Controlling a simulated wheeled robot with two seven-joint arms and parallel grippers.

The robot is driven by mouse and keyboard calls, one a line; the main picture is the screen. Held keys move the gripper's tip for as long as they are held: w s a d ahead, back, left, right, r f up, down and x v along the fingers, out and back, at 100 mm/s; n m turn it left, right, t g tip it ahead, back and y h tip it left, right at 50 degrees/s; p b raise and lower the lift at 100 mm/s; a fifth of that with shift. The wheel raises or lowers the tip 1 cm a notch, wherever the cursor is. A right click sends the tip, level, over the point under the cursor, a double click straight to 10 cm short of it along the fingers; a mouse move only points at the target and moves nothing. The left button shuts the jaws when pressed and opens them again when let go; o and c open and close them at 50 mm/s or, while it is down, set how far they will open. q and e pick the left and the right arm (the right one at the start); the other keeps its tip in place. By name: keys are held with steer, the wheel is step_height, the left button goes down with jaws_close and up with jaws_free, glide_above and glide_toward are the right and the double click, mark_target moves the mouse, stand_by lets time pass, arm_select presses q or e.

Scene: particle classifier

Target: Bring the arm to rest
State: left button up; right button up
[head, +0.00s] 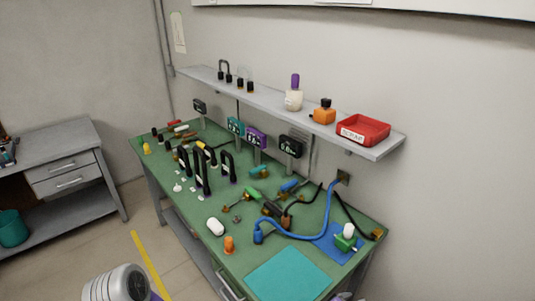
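A rounded white and grey link of my own arm shows at the bottom left edge of the head view, in front of the floor beside the bench. A sliver of something grey shows at the bottom edge under the bench's near corner, too little to identify. Neither gripper's fingers are in view, so I cannot see whether they are open or holding anything. The green workbench (205,232) stands along the wall.
The bench holds black arches (205,175), a blue cable (290,232), small meters, a white object (215,227), an orange piece (229,245) and a teal mat (288,274). Above is a shelf (265,97) with a red tray (363,130). A side desk (70,150) stands left; floor lies between.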

steer(key=s+a+f+m+g+y, duration=0.1)
steer(key=s+f+m+g+y, duration=0.45)
steer(key=s+f+m, duration=0.7)
steer(key=s+a+f+m+g+y, duration=0.1)
steer(key=s+a+f+m+y, duration=0.35)
steer(key=s+a, duration=0.3)
steer(key=w+a+r+m+t+y, duration=0.1)
steer(key=a+r+m+y, duration=0.2)
steer(key=a+m, duration=0.5)
steer(key=shift+w+a+m+y, duration=0.25)
steer(key=shift+w+m+y, duration=0.05)
steer(key=shift+w, duration=0.1)
steer(key=shift+r, duration=0.1)
